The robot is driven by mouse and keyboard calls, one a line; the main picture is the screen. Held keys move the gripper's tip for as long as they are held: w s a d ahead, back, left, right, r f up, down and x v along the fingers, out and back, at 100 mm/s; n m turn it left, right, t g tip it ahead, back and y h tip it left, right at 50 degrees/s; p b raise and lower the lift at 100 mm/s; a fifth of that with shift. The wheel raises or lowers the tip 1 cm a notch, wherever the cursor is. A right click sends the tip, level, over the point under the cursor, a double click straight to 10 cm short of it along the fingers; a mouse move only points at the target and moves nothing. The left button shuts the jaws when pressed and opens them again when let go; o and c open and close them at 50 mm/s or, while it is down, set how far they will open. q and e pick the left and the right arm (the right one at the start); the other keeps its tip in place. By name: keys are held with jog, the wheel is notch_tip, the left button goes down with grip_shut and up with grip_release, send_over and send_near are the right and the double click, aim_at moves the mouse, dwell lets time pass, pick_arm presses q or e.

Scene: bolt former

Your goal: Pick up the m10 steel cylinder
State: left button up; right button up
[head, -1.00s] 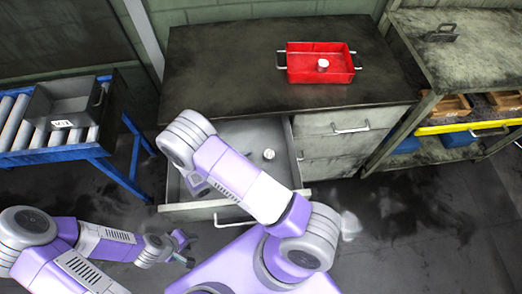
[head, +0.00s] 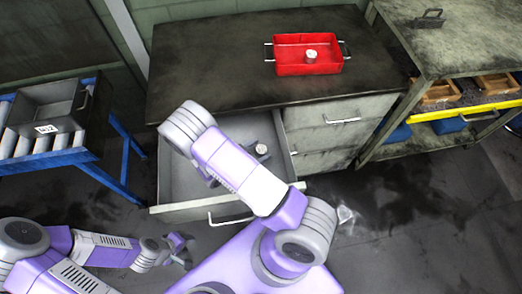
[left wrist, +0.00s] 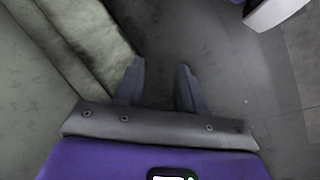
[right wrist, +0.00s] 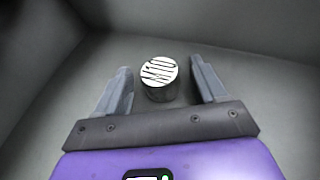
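A steel cylinder (head: 263,146) stands upright in the open drawer (head: 176,174). In the right wrist view the cylinder (right wrist: 159,80) shows a striped, marked top and sits between the fingers of my right gripper (right wrist: 161,88). That gripper is open, with a gap on each side of the cylinder. In the head view my arm hides most of the gripper and part of the drawer. A second metal cylinder (head: 311,56) stands in the red tray on the cabinet top. My left gripper (left wrist: 160,85) is open and empty over the floor; it shows low left in the head view (head: 184,252).
The red tray (head: 290,68) sits on the dark cabinet top (head: 210,75). A grey bin (head: 55,113) rests on the roller conveyor at left. A shelf with wooden boxes (head: 440,92) stands at right. The drawer walls surround my right gripper.

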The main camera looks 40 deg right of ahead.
jog(key=c, duration=1.2)
jog(key=shift+r, duration=0.1)
